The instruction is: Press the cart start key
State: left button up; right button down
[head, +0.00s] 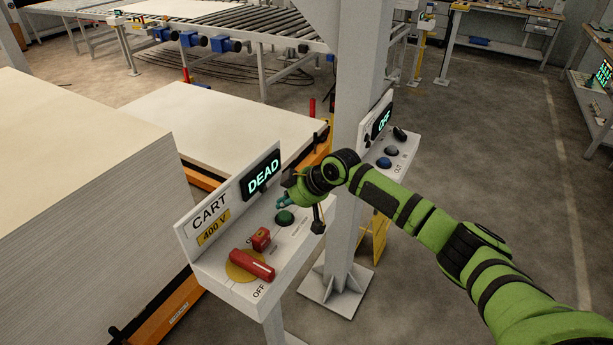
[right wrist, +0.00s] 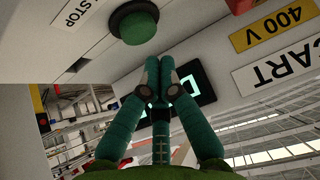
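The cart control box (head: 222,268) has a dark display (head: 262,173) reading DEAD. Its green round key (head: 284,217) sits toward the far right end of the sloped top; it also shows upside down in the right wrist view (right wrist: 133,22). Nearer are a red square button (head: 261,239) and a red rotary handle (head: 252,264) on a yellow disc, near the word OFF. My right gripper (head: 281,203) is over the box beside the green key. In the right wrist view its fingertips (right wrist: 160,64) are together and empty, apart from the key in the picture. My left gripper is not visible.
A tall stack of pale sheets (head: 75,190) stands left. A roller conveyor (head: 240,25) runs behind. Open floor lies to the right.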

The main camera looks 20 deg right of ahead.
jog(key=shift+b+v, duration=1)
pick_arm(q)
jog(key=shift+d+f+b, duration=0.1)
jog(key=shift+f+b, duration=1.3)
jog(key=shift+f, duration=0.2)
pick_arm(e)
jog(key=v, duration=0.8)
jog(key=shift+r, duration=0.45)
jog(key=shift+w, duration=0.1)
